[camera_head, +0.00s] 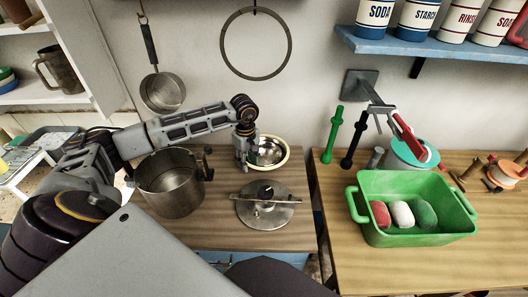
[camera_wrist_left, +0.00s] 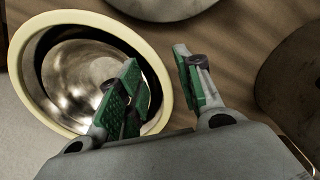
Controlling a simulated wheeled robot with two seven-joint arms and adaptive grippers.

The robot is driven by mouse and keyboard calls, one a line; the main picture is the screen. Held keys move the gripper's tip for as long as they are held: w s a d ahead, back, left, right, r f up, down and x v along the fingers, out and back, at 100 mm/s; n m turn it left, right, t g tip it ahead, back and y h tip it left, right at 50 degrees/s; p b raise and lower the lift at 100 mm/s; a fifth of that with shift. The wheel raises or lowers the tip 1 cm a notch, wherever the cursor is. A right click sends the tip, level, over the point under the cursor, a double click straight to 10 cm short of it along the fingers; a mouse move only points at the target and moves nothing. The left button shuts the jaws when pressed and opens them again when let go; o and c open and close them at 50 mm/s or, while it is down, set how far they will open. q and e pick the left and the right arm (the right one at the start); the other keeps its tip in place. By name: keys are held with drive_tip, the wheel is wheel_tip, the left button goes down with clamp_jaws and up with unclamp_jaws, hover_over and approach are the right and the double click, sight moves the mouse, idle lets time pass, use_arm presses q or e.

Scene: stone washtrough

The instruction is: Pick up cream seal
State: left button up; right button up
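The cream seal (camera_head: 287,158) is a pale ring around the rim of a shiny metal bowl (camera_head: 270,152) on the wooden counter. In the left wrist view the seal (camera_wrist_left: 75,17) circles the bowl (camera_wrist_left: 75,72) at the left. My left gripper (camera_head: 243,162) points down at the left edge of the bowl in the head view. In the left wrist view the gripper (camera_wrist_left: 156,60) is open and empty, with green pads. One finger overlaps the bowl and the other is outside the seal, with part of the seal's edge between them. Contact cannot be told. My right gripper is not in view.
A steel pot (camera_head: 170,185) stands left of the gripper. A metal lid (camera_head: 264,212) with a crossbar lies in front of the bowl. A dark ring (camera_head: 223,45) and a saucepan (camera_head: 162,92) hang on the wall. A green basin (camera_head: 415,238) stands on the right counter.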

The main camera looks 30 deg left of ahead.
use_arm(q)
clamp_jaws()
idle(0.3)
drive_tip(key=shift+r, duration=0.15)
idle(0.4)
